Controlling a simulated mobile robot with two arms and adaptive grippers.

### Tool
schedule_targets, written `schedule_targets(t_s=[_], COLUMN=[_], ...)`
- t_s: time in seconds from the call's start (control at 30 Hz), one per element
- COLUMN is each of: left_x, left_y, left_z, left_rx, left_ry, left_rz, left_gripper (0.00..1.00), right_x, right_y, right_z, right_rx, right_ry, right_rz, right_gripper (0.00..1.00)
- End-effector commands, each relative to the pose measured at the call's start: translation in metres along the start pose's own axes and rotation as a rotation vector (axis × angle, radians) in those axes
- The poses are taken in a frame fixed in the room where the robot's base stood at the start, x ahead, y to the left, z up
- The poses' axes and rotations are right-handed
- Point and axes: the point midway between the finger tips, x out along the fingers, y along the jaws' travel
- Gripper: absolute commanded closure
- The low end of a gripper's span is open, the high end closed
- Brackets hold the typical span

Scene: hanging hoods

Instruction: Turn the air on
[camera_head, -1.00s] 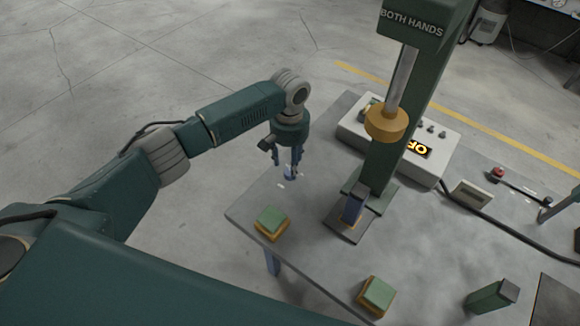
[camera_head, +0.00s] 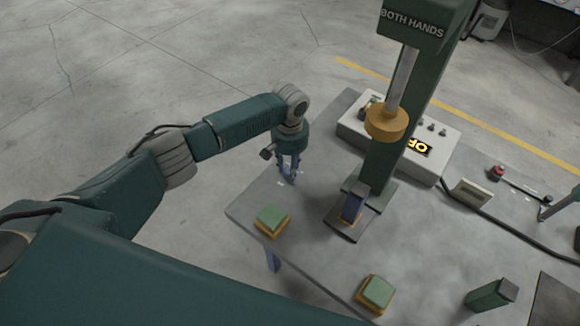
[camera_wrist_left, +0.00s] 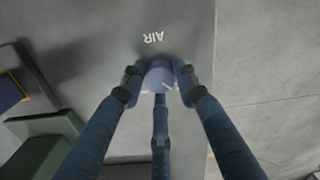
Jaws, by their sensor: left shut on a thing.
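A round blue-grey knob (camera_wrist_left: 160,77) with a light pointer line stands on the grey table top (camera_head: 300,222), beside the white word AIR (camera_wrist_left: 153,37). My left gripper (camera_head: 288,176) reaches down onto it near the table's far left edge. In the left wrist view its three blue fingers (camera_wrist_left: 159,90) are closed around the knob, touching its sides. In the head view the fingers mostly hide the knob. My right gripper is not in view.
A green press column (camera_head: 385,150) marked BOTH HANDS stands right of my gripper. Behind it, a white control box (camera_head: 440,160) has an orange-lit display (camera_head: 416,145), partly hidden, reading OF. Two green-topped buttons (camera_head: 272,220) (camera_head: 378,292) sit along the near edge.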

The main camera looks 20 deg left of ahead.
Motion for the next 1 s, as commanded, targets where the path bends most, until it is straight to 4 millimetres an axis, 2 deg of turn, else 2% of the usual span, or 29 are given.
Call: schedule_targets(t_s=[0.37,1.0], left_x=[-0.001,-0.001], left_y=[0.001,0.001], left_z=[0.000,-0.001], left_rx=[0.110,0.686], left_ry=[-0.001,0.001], left_rz=[0.002,0.002], left_gripper=[0.96,0.96], right_x=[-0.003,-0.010], right_y=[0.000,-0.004], right_z=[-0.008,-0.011], right_rx=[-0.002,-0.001], right_ry=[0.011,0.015], right_rz=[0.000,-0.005], right_gripper=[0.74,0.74])
